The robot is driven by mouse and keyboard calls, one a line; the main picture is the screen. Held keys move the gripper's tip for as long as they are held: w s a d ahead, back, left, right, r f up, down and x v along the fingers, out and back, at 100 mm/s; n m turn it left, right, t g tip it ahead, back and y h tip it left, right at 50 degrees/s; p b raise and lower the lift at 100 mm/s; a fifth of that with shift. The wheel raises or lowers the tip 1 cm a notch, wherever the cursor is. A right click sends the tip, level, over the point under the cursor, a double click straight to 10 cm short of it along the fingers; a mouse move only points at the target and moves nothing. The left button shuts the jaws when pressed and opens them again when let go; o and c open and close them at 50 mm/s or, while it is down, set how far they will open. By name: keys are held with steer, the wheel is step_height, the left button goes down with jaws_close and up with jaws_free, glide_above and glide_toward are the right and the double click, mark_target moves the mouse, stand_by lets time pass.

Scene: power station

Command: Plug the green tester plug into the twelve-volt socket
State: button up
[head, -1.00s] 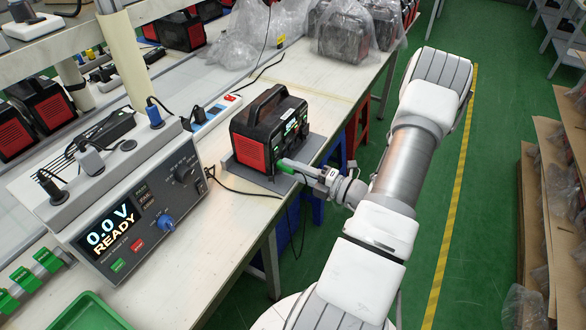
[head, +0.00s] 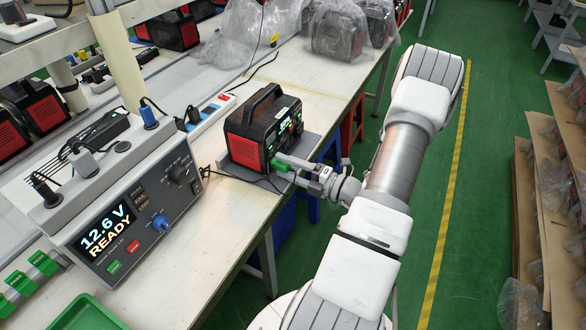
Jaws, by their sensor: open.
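The black and red power station (head: 256,135) stands upright on a grey stand at the bench's right edge. The green tester plug (head: 279,164) sits against the lower part of its front face, with a dark cable running from it. My gripper (head: 284,165) is open around the plug. Its fingers and the viewing angle hide the socket itself, so the depth of the plug is not visible. The tester (head: 139,224) on the left has a display (head: 106,228) reading 12.6 V READY.
Bagged power stations (head: 340,30) stand farther back on the bench. Several plugs stand on the ledge above the tester, and a green tray (head: 88,312) is at the front left. The green floor between is clear.

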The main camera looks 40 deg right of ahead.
steer(key=p+v, duration=0.1)
steer(key=v, duration=1.6)
steer(key=shift+s+p, duration=0.2)
steer(key=shift+p, duration=0.1)
